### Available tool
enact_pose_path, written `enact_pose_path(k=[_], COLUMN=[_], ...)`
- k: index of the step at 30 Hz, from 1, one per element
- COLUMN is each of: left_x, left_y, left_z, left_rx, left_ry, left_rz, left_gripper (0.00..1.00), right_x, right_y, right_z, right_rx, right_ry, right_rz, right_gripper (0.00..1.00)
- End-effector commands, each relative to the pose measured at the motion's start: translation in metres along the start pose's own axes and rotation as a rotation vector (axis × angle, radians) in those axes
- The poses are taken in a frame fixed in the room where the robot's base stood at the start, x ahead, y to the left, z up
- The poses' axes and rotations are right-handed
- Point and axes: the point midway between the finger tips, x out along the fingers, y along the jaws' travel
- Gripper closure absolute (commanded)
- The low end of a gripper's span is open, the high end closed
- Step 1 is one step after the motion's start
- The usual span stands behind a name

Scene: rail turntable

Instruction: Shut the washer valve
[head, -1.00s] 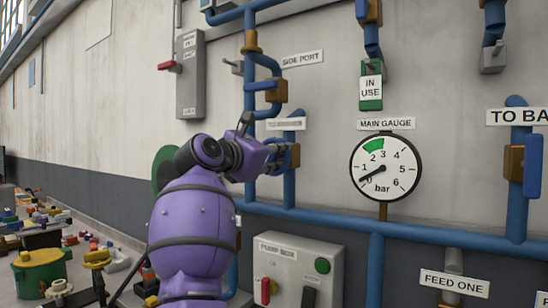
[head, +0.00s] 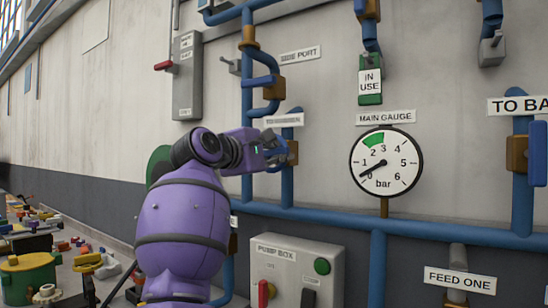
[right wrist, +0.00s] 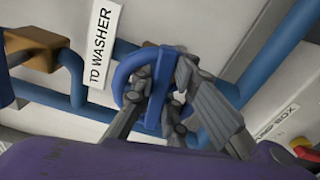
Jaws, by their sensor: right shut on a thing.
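The washer valve's blue handwheel (right wrist: 124,72) is in the right wrist view, beside the "TO WASHER" label (right wrist: 104,42). My right gripper (right wrist: 156,98) is shut on the wheel, with its grey fingers around the rim and middle bar. In the head view my right gripper (head: 281,152) is at the vertical blue pipe, just below the washer label (head: 284,120). It largely hides the valve there. My left gripper is not in view.
The main gauge (head: 386,163) is to the right, its needle near zero. A grey pump box (head: 292,250) is below and a grey wall box (head: 187,75) is at upper left. Blue pipes (head: 375,270) run along the wall. A cluttered bench (head: 95,285) is at lower left.

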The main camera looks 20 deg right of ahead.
Motion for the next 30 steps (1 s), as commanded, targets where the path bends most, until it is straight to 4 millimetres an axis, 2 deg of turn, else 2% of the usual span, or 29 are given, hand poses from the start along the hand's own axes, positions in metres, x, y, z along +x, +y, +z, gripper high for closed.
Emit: enact_pose_path(k=[10, 27, 28, 30], left_x=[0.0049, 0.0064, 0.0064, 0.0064], left_y=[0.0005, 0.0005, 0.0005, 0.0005], left_z=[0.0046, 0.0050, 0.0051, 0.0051], left_rx=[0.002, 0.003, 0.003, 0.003], left_ry=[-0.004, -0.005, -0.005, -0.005], left_rz=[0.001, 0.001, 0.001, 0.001], left_gripper=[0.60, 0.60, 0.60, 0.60], right_x=[0.0001, 0.0001, 0.0001, 0.0001], right_y=[-0.0031, -0.0031, -0.0031, -0.0032], right_z=[-0.0006, -0.0003, -0.0003, -0.0004], right_rx=[0.153, 0.186, 0.186, 0.185], right_ry=[0.000, 0.000, 0.000, 0.000], right_rz=[-0.003, -0.004, -0.004, -0.004], right_gripper=[1.00, 1.00, 0.86, 0.76])
